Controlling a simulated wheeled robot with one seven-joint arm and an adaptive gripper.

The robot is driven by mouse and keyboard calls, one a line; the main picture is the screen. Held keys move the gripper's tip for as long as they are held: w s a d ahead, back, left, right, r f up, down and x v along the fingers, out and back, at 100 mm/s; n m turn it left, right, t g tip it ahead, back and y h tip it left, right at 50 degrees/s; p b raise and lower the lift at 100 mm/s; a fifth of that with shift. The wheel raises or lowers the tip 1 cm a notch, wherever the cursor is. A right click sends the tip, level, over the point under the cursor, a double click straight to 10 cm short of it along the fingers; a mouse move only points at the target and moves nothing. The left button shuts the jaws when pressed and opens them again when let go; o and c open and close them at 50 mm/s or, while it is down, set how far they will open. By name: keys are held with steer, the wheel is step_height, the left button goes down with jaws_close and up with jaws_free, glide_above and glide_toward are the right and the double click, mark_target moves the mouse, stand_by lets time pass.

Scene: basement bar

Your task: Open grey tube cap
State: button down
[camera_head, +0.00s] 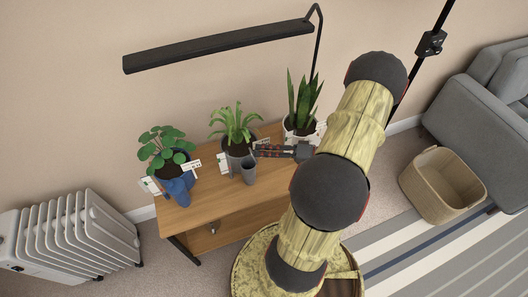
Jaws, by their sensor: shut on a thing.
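A grey tube (249,173) stands upright near the middle of the wooden table, in front of a potted fern-like plant. My gripper (258,152) reaches in from the right, its fingers at the top of the grey tube. It is shut on the tube's cap, which is small here and mostly hidden by the fingers. I cannot tell whether the cap is still seated or lifted.
The wooden table (196,220) also bears a leafy plant in a blue-wrapped pot (178,183), the fern-like plant (234,127) and a snake plant (303,102), with small white labels. A black lamp bar (215,45) hangs above. A white radiator (70,238) stands left, a basket (442,185) right.

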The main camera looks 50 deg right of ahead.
steer(key=shift+s+d+f, duration=0.1)
steer(key=shift+f, duration=0.1)
steer(key=shift+s+d+f+m+t+y+b, duration=0.2)
steer(key=shift+d+f+m+t+y+b, duration=0.15)
steer(key=shift+m+t, duration=0.4)
steer(key=shift+s+d+f+m+t+y+b, duration=0.2)
steer(key=shift+m+t+b, duration=0.25)
steer(key=shift+t, duration=0.45)
steer(key=shift+s+d+f+m+t+y+b, duration=0.15)
steer(key=shift+d+f+m+t+y+b, duration=0.2)
steer(key=shift+m+t, duration=0.4)
steer(key=c, duration=1.7)
jaws_free()
steer(key=shift+c, duration=0.2)
steer(key=shift+s+d, duration=0.1)
steer(key=v, duration=1.1)
steer(key=shift+s+f, duration=0.25)
steer(key=shift+s, duration=0.05)
